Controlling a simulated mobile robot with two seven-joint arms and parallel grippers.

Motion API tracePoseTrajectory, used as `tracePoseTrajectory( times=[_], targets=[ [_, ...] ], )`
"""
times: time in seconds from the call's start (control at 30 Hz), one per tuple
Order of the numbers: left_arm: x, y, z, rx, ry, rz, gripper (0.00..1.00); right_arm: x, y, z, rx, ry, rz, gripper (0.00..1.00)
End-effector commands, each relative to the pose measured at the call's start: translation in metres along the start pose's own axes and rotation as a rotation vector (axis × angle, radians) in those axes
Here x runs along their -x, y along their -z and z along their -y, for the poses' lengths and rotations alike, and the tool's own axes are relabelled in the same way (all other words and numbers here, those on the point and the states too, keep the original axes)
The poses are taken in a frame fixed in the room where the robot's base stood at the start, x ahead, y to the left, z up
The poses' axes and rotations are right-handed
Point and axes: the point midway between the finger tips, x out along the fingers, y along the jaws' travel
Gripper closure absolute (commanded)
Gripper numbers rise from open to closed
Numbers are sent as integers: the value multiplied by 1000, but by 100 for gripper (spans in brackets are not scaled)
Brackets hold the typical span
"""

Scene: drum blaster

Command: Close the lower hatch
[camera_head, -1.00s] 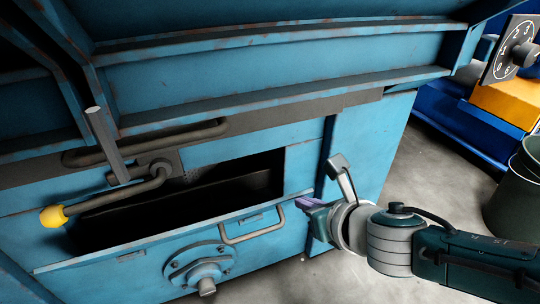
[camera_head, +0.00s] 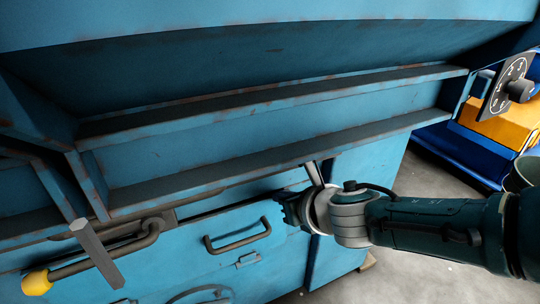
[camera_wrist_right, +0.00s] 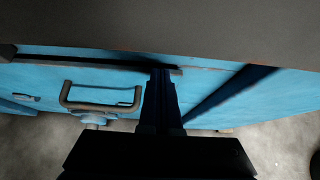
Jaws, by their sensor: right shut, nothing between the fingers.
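The lower hatch (camera_head: 175,248) is a blue panel with a dark bar handle (camera_head: 237,235). In the head view it stands up over the place of the dark opening. In the wrist view, the hatch (camera_wrist_right: 50,82) has a thin dark gap along its top edge, and its handle (camera_wrist_right: 100,100) is left of my fingers. My right gripper (camera_head: 284,211) is shut and empty at the hatch's upper right corner, right of the handle. It also shows in the wrist view (camera_wrist_right: 160,78), where its tips reach the hatch's top edge; contact is hard to tell. My left gripper is out of view.
A lever with a yellow knob (camera_head: 36,282) and a grey bar (camera_head: 96,252) stand left of the hatch. Blue ledges (camera_head: 270,150) overhang it. An orange and blue machine with a dial (camera_head: 508,85) stands at right.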

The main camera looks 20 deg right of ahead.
Motion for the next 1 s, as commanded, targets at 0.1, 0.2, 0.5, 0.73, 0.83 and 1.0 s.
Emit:
tracePoseTrajectory(
  times=[0.1,0.2,0.5,0.73,0.83,1.0],
  targets=[
    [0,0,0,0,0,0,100,0,-1,0,0,0,2,100],
    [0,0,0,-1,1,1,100,0,-1,0,0,0,1,100],
    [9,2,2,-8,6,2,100,8,-2,0,2,1,-1,100],
    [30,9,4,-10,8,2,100,44,17,0,0,-2,-4,100],
    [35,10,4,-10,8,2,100,63,32,0,1,-1,-5,100],
    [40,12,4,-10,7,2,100,91,52,0,0,0,-2,100]
  ],
)
